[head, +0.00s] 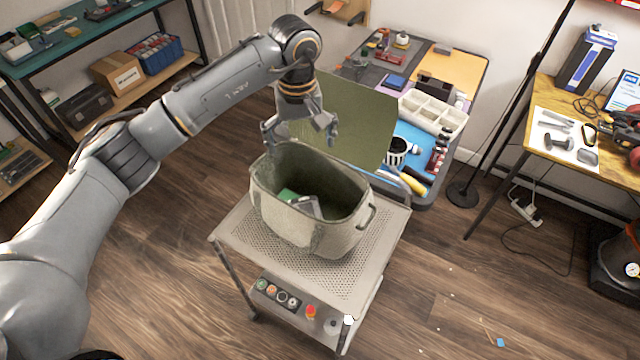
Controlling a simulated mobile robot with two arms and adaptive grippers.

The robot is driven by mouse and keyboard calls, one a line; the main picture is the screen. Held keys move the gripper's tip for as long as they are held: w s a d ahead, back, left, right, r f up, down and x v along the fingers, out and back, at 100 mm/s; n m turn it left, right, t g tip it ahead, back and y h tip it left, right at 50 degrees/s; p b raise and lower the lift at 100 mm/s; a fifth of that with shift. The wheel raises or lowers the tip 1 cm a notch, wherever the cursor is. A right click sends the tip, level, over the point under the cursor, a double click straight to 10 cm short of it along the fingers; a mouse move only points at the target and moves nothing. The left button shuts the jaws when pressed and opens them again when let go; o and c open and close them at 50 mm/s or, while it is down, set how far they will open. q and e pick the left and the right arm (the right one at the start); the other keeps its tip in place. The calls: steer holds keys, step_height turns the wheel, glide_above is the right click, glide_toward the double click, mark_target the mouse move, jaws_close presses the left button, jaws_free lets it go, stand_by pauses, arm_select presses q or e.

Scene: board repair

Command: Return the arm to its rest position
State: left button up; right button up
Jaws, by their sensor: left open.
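My left arm comes in from the left and bends down at its wrist. My left gripper (299,135) is open, with its fingers spread, above the back rim of an olive fabric bin (322,232). I see nothing between the fingers. The bin stands upright on a grey perforated cart (250,246), and its raised lid (355,120) is behind the gripper. Inside the bin lie a green item (288,195) and a grey item (308,206). My right gripper is not in view.
Behind the cart is a workbench with a divided parts tray (432,112) and tools. A wooden table (560,108) stands at right, near a dark pole with a round base (463,194). A shelf (90,40) stands at upper left. The floor in front is mostly clear.

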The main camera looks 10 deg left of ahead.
arm_select(q)
steer(key=shift+r, duration=0.55)
